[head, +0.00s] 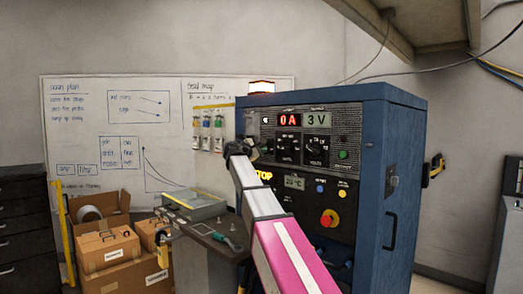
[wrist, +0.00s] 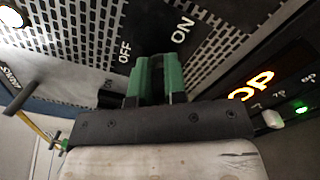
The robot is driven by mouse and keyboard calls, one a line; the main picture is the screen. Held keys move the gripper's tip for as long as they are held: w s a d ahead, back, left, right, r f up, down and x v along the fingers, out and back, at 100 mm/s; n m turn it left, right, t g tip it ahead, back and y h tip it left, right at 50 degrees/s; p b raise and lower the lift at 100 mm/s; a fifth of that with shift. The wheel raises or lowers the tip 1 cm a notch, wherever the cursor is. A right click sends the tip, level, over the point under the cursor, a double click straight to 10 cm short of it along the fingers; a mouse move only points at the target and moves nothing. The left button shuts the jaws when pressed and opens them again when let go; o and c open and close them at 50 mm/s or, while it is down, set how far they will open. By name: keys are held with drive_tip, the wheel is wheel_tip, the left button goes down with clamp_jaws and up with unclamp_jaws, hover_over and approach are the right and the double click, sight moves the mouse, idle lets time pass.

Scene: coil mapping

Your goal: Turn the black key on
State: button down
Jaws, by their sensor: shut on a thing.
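The blue cabinet (head: 405,150) carries a dark control panel. My gripper (head: 238,150) is at the panel's left edge in the head view, where my arm hides the key. In the wrist view my gripper (wrist: 158,62) has green fingers pressed up to the panel, shut on the black key (wrist: 157,80). The key is mostly hidden between the fingers, so its angle cannot be told. The OFF label (wrist: 125,51) is left of the fingers and the ON label (wrist: 183,30) is above right. An orange STOP sign (head: 263,175) glows; the red display (head: 289,120) reads 0 A.
The panel also has a 3 V display (head: 317,119), knobs and a red emergency button (head: 329,218). A whiteboard (head: 75,130) hangs behind. Cardboard boxes (head: 107,248) and a cart with a grey case (head: 195,206) stand left. A shelf (head: 405,30) overhangs the cabinet.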

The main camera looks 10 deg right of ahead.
drive_tip(key=m, duration=0.7)
drive_tip(key=shift+s+f, duration=0.1)
drive_tip(key=shift+f, duration=0.2)
idle(0.4)
drive_tip(key=c, duration=1.2)
unclamp_jaws()
drive_tip(key=shift+o, duration=0.2)
drive_tip(key=v, duration=1)
drive_tip(key=shift+s+a, duration=0.25)
